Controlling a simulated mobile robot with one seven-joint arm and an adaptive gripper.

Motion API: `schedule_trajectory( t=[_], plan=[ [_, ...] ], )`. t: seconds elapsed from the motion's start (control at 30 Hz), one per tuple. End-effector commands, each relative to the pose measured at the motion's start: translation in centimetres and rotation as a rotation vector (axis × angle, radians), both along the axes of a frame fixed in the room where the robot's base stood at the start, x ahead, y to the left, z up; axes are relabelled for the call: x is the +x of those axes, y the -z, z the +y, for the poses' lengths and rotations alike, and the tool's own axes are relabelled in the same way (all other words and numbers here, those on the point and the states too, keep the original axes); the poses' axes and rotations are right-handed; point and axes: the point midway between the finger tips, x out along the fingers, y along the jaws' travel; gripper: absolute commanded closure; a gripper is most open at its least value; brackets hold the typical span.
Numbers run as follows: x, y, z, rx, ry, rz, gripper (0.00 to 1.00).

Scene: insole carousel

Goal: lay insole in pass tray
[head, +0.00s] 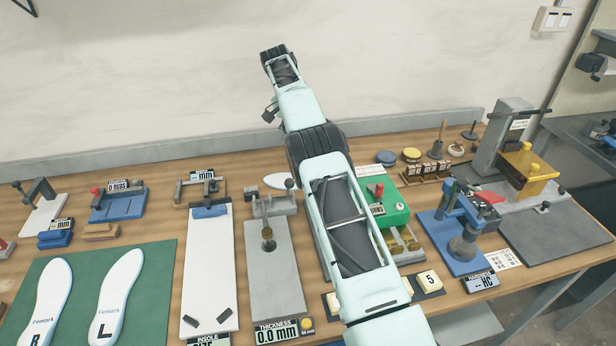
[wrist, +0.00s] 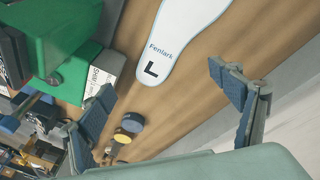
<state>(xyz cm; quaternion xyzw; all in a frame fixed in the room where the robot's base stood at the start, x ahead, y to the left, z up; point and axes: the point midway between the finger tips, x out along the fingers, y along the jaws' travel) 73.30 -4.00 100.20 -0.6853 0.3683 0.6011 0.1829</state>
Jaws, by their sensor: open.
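In the head view a white rounded tip (head: 278,181) shows beside my arm, probably the same insole, mostly hidden. My gripper is hidden there behind my arm. A second pair of insoles, R (head: 50,300) and L (head: 118,295), lies on a green mat (head: 150,290). I cannot identify a pass tray.
A grey thickness gauge (head: 275,270) and a white insole-size board (head: 207,270) stand left of my arm. A green device (head: 395,208) and a blue hardness tester (head: 462,235) stand right. The green box (wrist: 62,45) and round pucks (wrist: 130,122) are near my gripper.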

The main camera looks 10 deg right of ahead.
Motion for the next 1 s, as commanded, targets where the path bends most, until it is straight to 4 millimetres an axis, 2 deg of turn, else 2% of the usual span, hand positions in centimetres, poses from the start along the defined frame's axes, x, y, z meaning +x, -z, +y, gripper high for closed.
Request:
schedule_trajectory(
  t=[0.5, 1.0],
  plan=[
    [-0.2, 0.3, 0.4, 0.124, -0.885, 0.207, 0.16],
    [-0.2, 0.1, 1.2, 0.184, -1.741, 0.286, 0.16]
  ],
)
